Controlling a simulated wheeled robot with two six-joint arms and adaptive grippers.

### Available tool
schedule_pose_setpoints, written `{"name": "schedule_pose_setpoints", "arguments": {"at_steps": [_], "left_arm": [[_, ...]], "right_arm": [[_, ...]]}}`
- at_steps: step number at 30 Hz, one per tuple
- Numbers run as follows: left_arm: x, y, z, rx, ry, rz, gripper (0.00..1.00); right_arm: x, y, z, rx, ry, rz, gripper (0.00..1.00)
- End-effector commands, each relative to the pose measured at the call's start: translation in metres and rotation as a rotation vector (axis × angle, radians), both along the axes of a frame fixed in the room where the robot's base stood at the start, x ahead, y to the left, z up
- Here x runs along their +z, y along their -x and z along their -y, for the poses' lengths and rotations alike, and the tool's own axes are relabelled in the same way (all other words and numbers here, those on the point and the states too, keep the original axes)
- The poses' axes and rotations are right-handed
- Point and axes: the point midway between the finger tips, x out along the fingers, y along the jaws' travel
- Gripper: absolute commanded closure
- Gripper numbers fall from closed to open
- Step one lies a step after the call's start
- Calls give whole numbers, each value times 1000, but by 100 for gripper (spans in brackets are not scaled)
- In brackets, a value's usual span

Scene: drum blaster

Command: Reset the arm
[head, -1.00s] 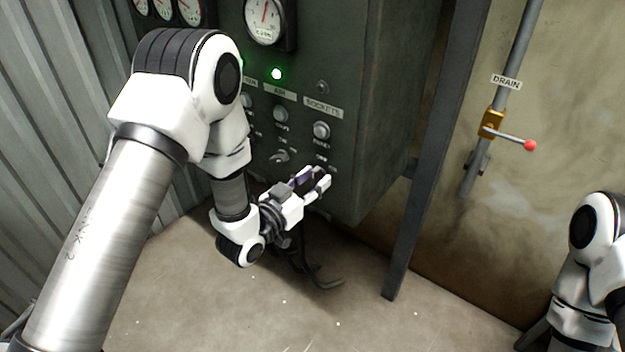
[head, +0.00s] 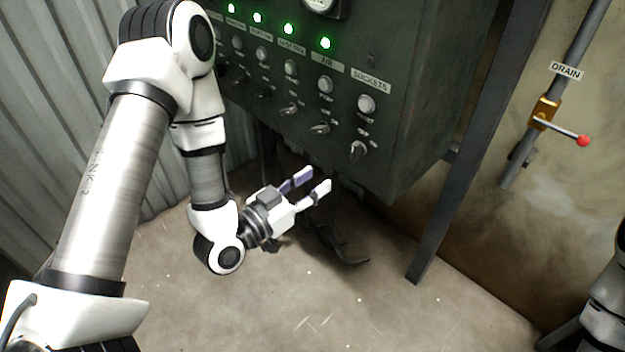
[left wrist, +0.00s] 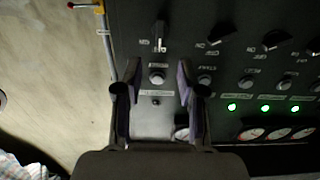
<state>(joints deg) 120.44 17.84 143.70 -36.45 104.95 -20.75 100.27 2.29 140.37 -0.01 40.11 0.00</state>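My left gripper (head: 312,182) is open and empty in front of the lower edge of the dark green control panel (head: 420,110), apart from the switches. In the left wrist view its two fingers (left wrist: 157,92) stand wide apart, with the panel (left wrist: 135,30) behind them and nothing between them. The sockets switch (head: 358,151) is above and right of the gripper in the head view; its knob also shows in the left wrist view (left wrist: 160,37). My right arm shows only partly at the right edge of the head view; its gripper is outside the picture.
Several green lamps (head: 325,43) glow on the panel; the sockets lamp (head: 371,60) is dark. A metal post (head: 475,150) and a drain pipe with a red-tipped lever (head: 583,141) stand to the right. Dark cables (head: 340,255) hang below the panel. The floor is clear.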

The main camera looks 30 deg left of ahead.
Motion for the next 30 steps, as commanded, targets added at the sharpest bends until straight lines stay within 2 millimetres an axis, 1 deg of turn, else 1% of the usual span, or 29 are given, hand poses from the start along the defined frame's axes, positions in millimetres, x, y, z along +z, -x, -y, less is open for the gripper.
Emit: {"name": "schedule_pose_setpoints", "arguments": {"at_steps": [5, 7, 8, 11, 12, 13, 14, 15, 17, 18, 20, 21, 23, 24, 25, 27, 30], "left_arm": [[0, 0, 0, 0, 0, 0, 60], [1, 1, 0, -1, -1, -9, 60], [1, 3, 2, -4, -2, -20, 60], [-2, 15, 14, -39, -27, -96, 60], [-11, 23, 20, -49, -59, -160, 60], [-27, 32, 23, -57, -100, -248, 60], [-47, 43, 25, -60, -136, -345, 60], [-75, 60, 24, -58, -182, -488, 60], [-114, 92, 18, -39, -239, -713, 60], [-136, 116, 11, -10, -269, -864, 60], [-163, 154, -3, 54, -299, -1087, 60], [-177, 175, -13, 107, -305, -1215, 60], [-189, 200, -24, 187, -295, -1364, 60], [-192, 213, -29, 230, -283, -1442, 60], [-193, 222, -31, 254, -275, -1487, 60], [-193, 234, -32, 282, -260, -1551, 60], [-193, 237, -32, 293, -247, -1567, 60]], "right_arm": [[0, 0, 0, 0, 0, 0, 60], [5, 0, 0, 0, 0, 0, 60], [10, 0, 0, 0, 0, 0, 60], [40, 0, 0, 0, 0, 0, 60], [57, 0, 0, 0, 0, 0, 60], [69, 0, 0, 0, 0, 0, 60], [77, 0, 0, 0, 0, 1, 60], [86, -1, 0, 0, 0, 1, 60], [97, 0, 0, 0, 0, 1, 60], [102, 0, 0, 0, 0, 1, 60], [106, 0, 0, 0, 0, 0, 60], [103, 0, 0, 0, 0, 0, 60], [99, 0, 0, 0, 0, 0, 60], [98, 0, 0, 0, 0, -1, 60], [98, 0, 0, 0, 0, -1, 60], [98, 0, 0, 0, 0, -1, 60], [98, 0, 0, 0, 0, 0, 60]]}}
